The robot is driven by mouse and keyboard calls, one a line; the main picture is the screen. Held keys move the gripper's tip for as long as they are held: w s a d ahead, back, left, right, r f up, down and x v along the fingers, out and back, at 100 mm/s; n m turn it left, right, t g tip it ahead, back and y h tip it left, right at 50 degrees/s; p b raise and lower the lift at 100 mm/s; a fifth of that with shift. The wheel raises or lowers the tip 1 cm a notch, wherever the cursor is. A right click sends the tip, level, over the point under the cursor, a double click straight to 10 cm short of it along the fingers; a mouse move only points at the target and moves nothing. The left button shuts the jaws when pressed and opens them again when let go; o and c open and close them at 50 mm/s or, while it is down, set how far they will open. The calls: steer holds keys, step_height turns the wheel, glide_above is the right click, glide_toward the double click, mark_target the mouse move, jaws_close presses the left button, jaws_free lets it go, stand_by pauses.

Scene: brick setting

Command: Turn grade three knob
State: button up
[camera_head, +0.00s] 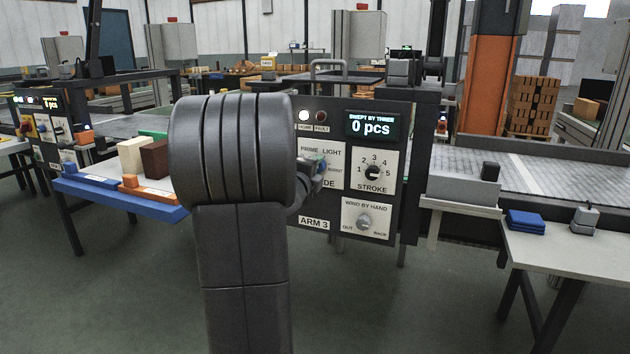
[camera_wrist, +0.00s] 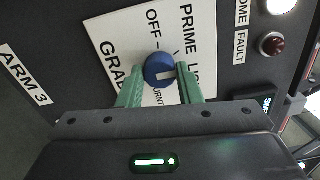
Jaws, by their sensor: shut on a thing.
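The plate's readable words include PRIME, OFF and part of GRADE. The panel carries an ARM 3 label (camera_wrist: 25,75). My gripper (camera_wrist: 159,74) has its two green fingers on either side of the knob, shut on it. In the head view my gripper (camera_head: 319,168) is at the front of the dark ARM 3 panel (camera_head: 330,110), partly hidden behind my arm. The knob is hard to make out there.
Right of the plate are a STROKE dial (camera_head: 372,172), a WIND BY HAND knob (camera_head: 365,222) and a display (camera_head: 373,125) reading 0 pcs. Home and fault lamps (camera_head: 321,116) sit above. A blue-edged shelf (camera_head: 115,195) with blocks stands left, a white table (camera_head: 580,250) right.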

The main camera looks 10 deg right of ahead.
steer(key=m+b, duration=0.3)
steer(key=m, duration=0.2)
stand_by(0.6)
steer(key=o, duration=1)
steer(key=shift+c, duration=0.2)
steer(key=p+v, duration=0.1)
steer(key=v, duration=1.2)
steer(key=shift+s+a, duration=0.25)
steer(key=shift+s, duration=0.1)
